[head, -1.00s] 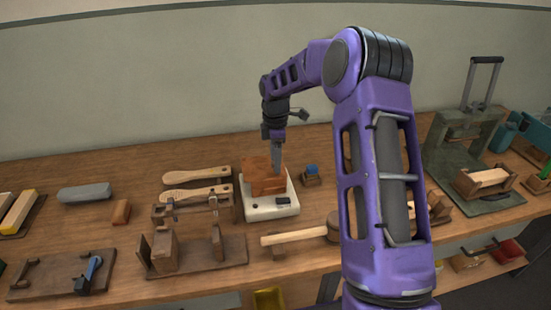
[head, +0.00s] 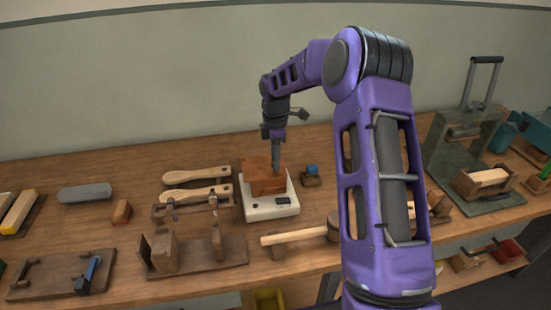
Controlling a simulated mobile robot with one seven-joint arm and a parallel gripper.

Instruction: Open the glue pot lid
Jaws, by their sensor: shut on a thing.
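The glue pot (head: 268,186) is a reddish-brown box on a white heater base (head: 270,210) with a small dark display. Its lid (head: 256,168) appears as a brown panel standing raised at the back left of the pot. My gripper (head: 276,168) points down at the pot's upper right, its tips at the lid's right edge. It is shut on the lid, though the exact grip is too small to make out. The inside of the pot cannot be seen.
A small block with a blue top (head: 312,172) stands just right of the heater. A mallet (head: 300,234) lies in front. Wooden brush handles (head: 195,194) and a wooden clamp fixture (head: 197,250) are to the left. My arm hides part of the bench at right.

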